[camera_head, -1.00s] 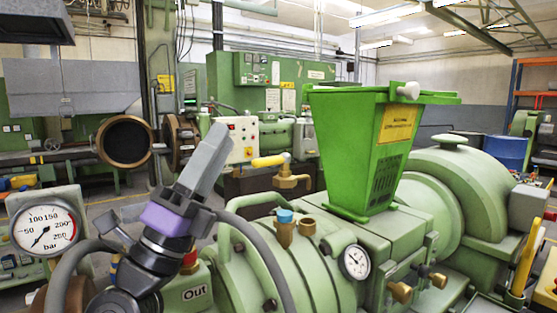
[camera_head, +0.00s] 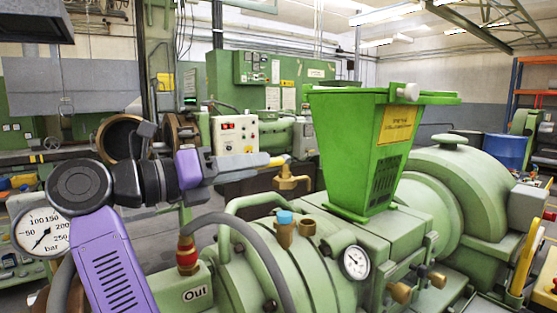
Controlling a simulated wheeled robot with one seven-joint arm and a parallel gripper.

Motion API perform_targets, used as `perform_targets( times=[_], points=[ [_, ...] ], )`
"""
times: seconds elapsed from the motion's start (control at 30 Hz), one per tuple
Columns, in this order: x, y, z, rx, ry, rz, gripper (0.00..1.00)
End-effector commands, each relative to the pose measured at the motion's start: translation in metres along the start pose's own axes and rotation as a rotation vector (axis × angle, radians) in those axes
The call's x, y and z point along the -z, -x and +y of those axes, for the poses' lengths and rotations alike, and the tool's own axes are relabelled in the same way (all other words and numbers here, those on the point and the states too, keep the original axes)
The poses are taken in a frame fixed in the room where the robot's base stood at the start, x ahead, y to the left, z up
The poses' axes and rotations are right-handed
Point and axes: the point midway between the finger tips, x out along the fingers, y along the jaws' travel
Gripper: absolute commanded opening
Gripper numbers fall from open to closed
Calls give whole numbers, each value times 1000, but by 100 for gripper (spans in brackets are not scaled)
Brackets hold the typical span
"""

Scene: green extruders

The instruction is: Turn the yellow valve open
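The yellow valve handle (camera_head: 278,161) sits on a brass valve body (camera_head: 291,182) left of the green hopper, in the middle of the head view. The handle lies roughly level, pointing left from the valve. My gripper (camera_head: 266,161) reaches in from the left, its grey fingers level and pointing right at the handle. The fingers cover the handle's left end in the picture; only its right part shows. I cannot tell whether the fingers touch the handle, or whether they are open or shut.
The green hopper (camera_head: 361,150) stands right of the valve. Below are the light green machine housing (camera_head: 262,262), a blue-capped fitting (camera_head: 284,228) and a small pressure gauge (camera_head: 355,262). A grey hose (camera_head: 250,232) arches in front. A white control box (camera_head: 236,135) is behind my gripper.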

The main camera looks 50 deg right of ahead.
Motion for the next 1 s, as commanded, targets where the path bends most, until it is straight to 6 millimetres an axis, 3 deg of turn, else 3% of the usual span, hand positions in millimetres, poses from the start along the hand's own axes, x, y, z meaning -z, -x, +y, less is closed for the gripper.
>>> perform_targets(
  times=[0.2,0.4,0.77,0.8,1.0],
  points=[
    [-2,-35,-3,5,-1,-1,37],
    [-2,-58,-2,3,0,-1,37],
    [0,-65,-1,2,0,-3,37],
    [0,-65,-1,2,0,-3,35],
    [-1,-65,-1,2,0,-3,0]
  ],
)
